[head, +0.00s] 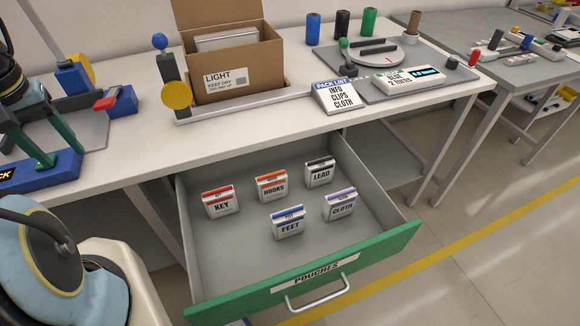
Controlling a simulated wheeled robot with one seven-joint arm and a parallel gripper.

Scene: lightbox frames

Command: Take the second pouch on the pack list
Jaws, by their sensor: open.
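The pack list (340,96) is a white card with a blue header on the bench. It reads INFO, CLIPS, CLOTH from top to bottom. The open drawer (240,256), marked POUCHES, holds several small white pouches: KEY (221,205) in red, HOOKS (272,188) in orange, LEAD (320,174) in black, FEET (289,226) in blue and CLOTH (340,207) in purple. No pouch in view reads CLIPS.
An open cardboard box (232,70) marked LIGHT stands on the bench behind the drawer. A blue block fixture (40,175) and a stand with a yellow disc (177,95) are at left. A round turntable (375,54) is at right. The drawer's front floor is clear.

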